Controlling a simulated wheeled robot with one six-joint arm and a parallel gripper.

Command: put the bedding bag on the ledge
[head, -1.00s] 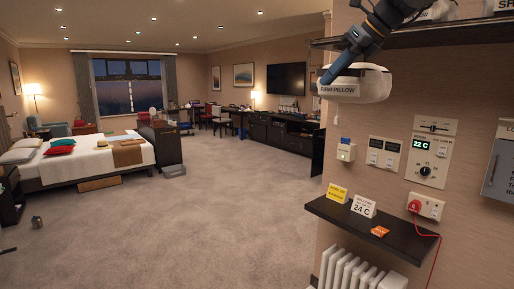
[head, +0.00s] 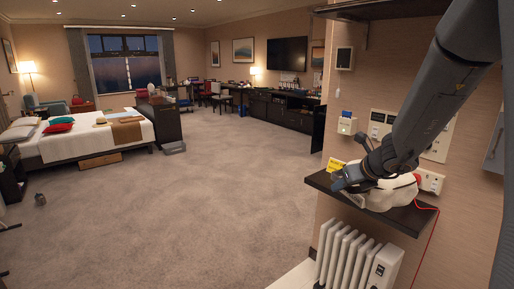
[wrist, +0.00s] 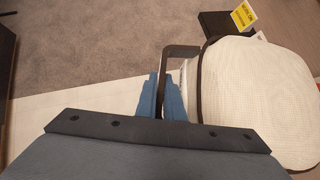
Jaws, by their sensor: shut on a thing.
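The bedding bag (head: 400,193) is white with dark trim. In the head view it is at the dark wall ledge (head: 415,221), partly hidden by my arm. I cannot tell whether it rests on the ledge or hangs just above it. In the wrist view the bag (wrist: 258,95) fills the right side, with its dark handle (wrist: 181,51) towards my fingers. My gripper (head: 340,184) is at the ledge's left end. Its blue fingers (wrist: 160,95) are shut on the handle, left of the bag's body. Part of the ledge (wrist: 213,24) shows beyond the bag.
A yellow sign (head: 335,165) stands at the ledge's back left and also shows in the wrist view (wrist: 243,15). A red cord (head: 432,225) hangs at the ledge's right end. A white radiator (head: 345,255) stands below. Open carpet (head: 200,210) lies to the left.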

